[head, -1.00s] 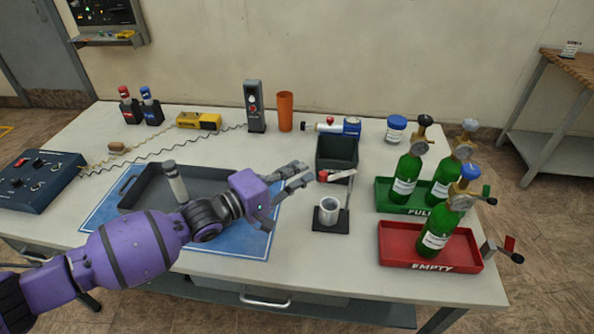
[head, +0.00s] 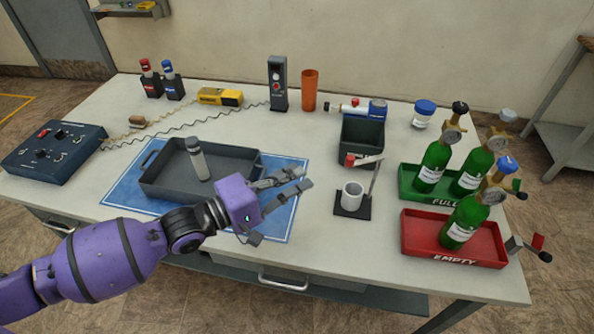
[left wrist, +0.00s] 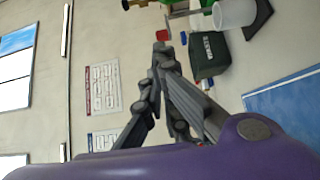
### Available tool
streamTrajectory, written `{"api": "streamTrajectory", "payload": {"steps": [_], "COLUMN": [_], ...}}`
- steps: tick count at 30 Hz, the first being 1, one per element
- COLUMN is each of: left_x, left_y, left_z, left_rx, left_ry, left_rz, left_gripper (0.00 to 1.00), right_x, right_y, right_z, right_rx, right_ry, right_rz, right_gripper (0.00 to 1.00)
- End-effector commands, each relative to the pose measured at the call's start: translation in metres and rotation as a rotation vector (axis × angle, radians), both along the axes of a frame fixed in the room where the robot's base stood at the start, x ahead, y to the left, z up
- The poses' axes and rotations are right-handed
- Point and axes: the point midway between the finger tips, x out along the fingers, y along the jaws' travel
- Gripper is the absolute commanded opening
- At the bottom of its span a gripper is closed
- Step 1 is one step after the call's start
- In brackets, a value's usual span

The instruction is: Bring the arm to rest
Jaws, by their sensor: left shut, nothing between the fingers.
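My left arm is purple and comes in from the left in the head view. Its gripper (head: 296,185) is over the right part of the blue mat (head: 120,188), just right of the dark grey tray (head: 165,190). The fingers point right, toward the small stand with the white cup (head: 352,195), and are apart from it. In the left wrist view the gripper (left wrist: 162,50) is shut and holds nothing. My right gripper shows in neither view.
Green bottles stand in the green tray (head: 408,192) and the red tray (head: 415,245) at the right. A dark bin (head: 362,138) is behind the cup stand. A grey cylinder (head: 198,160) stands in the grey tray. The table's front left is bare.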

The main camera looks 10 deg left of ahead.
Motion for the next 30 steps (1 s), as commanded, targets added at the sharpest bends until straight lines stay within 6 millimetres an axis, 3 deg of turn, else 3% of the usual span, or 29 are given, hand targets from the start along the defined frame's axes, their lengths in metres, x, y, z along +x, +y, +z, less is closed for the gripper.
{"api": "streamTrajectory", "payload": {"steps": [11,14,16,20,23,26,30], "left_x": [0.0,-0.007,-0.021,-0.064,-0.104,-0.147,-0.221], "left_y": [0.0,-0.004,-0.011,-0.021,-0.012,0.013,0.067], "left_z": [0.0,-0.01,-0.028,-0.081,-0.123,-0.161,-0.202], "left_rx": [0.001,0.031,0.098,0.341,0.595,0.859,1.199], "left_ry": [0.001,0.001,-0.005,-0.024,-0.03,0.001,0.118], "left_rz": [0.0,0.003,0.01,0.028,0.033,0.008,-0.092], "left_gripper": [0.0,0.0,0.0,0.0,0.0,0.0,0.0], "right_x": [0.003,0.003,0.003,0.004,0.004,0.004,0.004], "right_y": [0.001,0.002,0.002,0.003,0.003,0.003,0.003], "right_z": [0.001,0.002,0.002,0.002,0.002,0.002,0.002], "right_rx": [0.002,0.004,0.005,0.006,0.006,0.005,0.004], "right_ry": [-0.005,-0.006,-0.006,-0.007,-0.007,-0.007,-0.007], "right_rz": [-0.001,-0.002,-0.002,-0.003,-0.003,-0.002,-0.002], "right_gripper": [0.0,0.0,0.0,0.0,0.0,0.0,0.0]}}
